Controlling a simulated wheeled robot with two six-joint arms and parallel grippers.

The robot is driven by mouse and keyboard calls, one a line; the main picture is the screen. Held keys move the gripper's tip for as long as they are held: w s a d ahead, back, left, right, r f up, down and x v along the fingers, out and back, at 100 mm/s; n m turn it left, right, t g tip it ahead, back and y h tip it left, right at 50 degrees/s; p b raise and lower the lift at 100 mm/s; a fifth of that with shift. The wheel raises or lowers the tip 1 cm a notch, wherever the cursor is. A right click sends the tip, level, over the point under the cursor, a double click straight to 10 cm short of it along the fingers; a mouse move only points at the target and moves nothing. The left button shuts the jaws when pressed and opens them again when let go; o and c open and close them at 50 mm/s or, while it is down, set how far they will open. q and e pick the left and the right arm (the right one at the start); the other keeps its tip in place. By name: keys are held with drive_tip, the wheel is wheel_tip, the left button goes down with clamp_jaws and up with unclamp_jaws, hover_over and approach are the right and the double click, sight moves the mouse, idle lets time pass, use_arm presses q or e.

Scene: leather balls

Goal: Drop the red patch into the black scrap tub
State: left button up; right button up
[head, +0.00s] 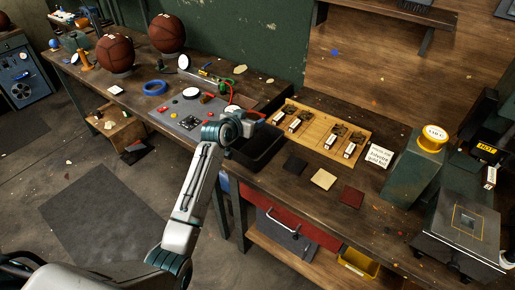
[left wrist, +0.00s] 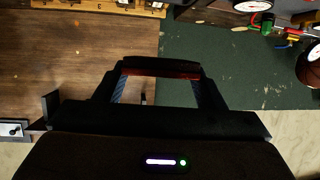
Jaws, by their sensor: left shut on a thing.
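My left gripper (head: 254,116) is over the bench, just above the back of the open black scrap tub (head: 239,157). It is shut on a thin, flat red piece, which I take for the red patch. The left wrist view shows the red patch (left wrist: 160,73) almost edge-on between the two fingers, with a dark upper edge. In the head view the arm and fingers hide most of it. A separate dark red square (head: 352,197) lies flat on the bench to the right. My right gripper is not in view.
A black square (head: 294,164) and a cream square (head: 323,179) lie right of the tub. Behind them is a wooden board (head: 330,125) with several small parts. A grey panel (head: 190,118) with buttons stands left. A green box (head: 413,170) stands right.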

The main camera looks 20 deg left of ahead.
use_arm(q)
wheel_tip(320, 180, down, 4)
drive_tip(key=b, duration=0.3)
drive_tip(key=shift+f, duration=0.1)
drive_tip(key=o, duration=1.1)
drive_tip(key=b+v, duration=0.2)
drive_tip(key=v, duration=0.8)
drive_tip(key=shift+s+b, duration=0.4)
drive_tip(key=shift+s, duration=0.05)
